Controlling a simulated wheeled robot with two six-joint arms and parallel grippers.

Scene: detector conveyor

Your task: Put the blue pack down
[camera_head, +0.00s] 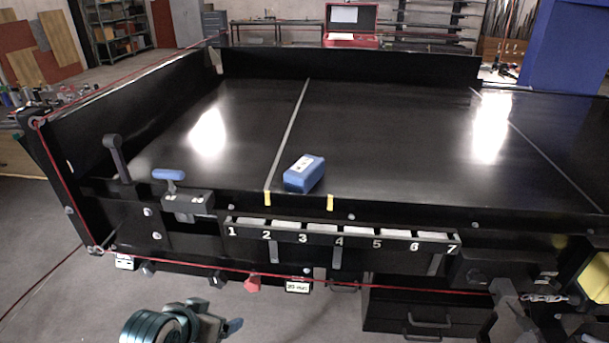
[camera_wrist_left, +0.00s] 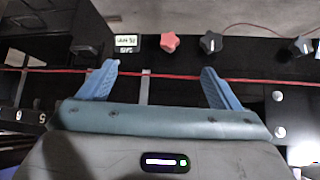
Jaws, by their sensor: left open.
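My left gripper (camera_head: 228,326) is low in front of the conveyor, below and apart from the pack. In the left wrist view my left gripper (camera_wrist_left: 158,80) has its two blue fingers spread, with nothing between them. The pack is not in the left wrist view.
A numbered slot rack (camera_head: 340,234) runs along the conveyor's front. A red cord (camera_head: 200,261) runs across the front, near a red star knob (camera_head: 252,284). The belt around the pack is clear.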

